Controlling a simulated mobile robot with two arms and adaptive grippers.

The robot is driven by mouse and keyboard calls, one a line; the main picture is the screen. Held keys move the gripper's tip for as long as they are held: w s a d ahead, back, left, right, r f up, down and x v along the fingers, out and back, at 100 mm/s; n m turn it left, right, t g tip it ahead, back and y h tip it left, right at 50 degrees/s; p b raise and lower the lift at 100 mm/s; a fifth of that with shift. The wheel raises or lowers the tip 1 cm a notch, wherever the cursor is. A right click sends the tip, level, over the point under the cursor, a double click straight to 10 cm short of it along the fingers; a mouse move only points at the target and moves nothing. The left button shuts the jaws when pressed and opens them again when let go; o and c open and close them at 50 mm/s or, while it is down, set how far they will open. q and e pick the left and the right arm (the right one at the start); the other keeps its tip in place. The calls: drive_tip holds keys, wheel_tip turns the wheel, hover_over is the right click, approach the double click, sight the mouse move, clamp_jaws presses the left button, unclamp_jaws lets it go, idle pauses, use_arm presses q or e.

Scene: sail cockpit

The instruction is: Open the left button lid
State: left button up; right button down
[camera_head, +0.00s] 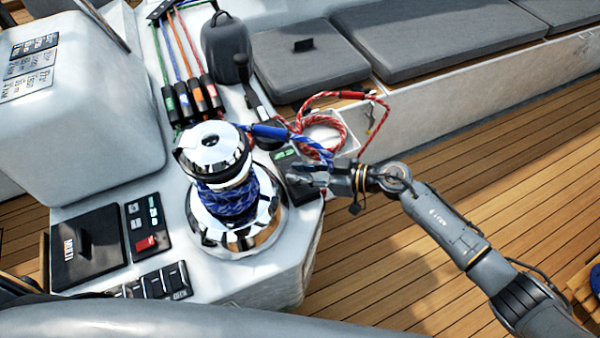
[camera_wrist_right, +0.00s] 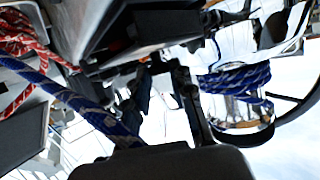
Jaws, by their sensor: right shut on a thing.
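A dark button lid (camera_head: 300,187) sits on the white console, right of the chrome winch (camera_head: 238,205). My right gripper (camera_head: 322,176) comes in from the right and is at this lid, with its fingers shut on the lid's edge. In the right wrist view, my right gripper's fingers (camera_wrist_right: 170,72) reach up to the dark underside of the lid (camera_wrist_right: 140,28). The exact contact and whatever lies under the lid are hidden, and how far the lid is raised is hard to tell. My left gripper is not in view.
Blue rope (camera_head: 290,133) runs from the winch, passing close to my right gripper. Red rope (camera_head: 325,130) is coiled in a bin behind.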

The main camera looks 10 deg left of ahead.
drive_tip(key=shift+w+d+r+m+y+b, duration=0.15)
drive_tip(key=shift+w+d+m+y+b, duration=0.1)
drive_tip(key=shift+m+y, duration=0.25)
drive_tip(key=shift+w+d+r+m+y+b, duration=0.1)
drive_tip(key=shift+d+m+y+b, duration=0.2)
drive_tip(key=shift+y, duration=0.3)
drive_tip(key=shift+w+d+r+m+y+b, duration=0.15)
drive_tip(key=shift+w+d+m+y+b, duration=0.1)
drive_tip(key=shift+m+y+b, duration=0.25)
drive_tip(key=shift+w+d+r+m+y+b, duration=0.15)
drive_tip(key=shift+d+m+y+b, duration=0.1)
drive_tip(key=shift+m+y, duration=0.3)
drive_tip(key=c, duration=1.2)
unclamp_jaws()
drive_tip(key=d, duration=0.4)
drive_tip(key=s+d, duration=0.1)
drive_tip(key=d, duration=0.7)
drive_tip(key=shift+s+f, duration=0.25)
drive_tip(key=shift+f, duration=0.15)
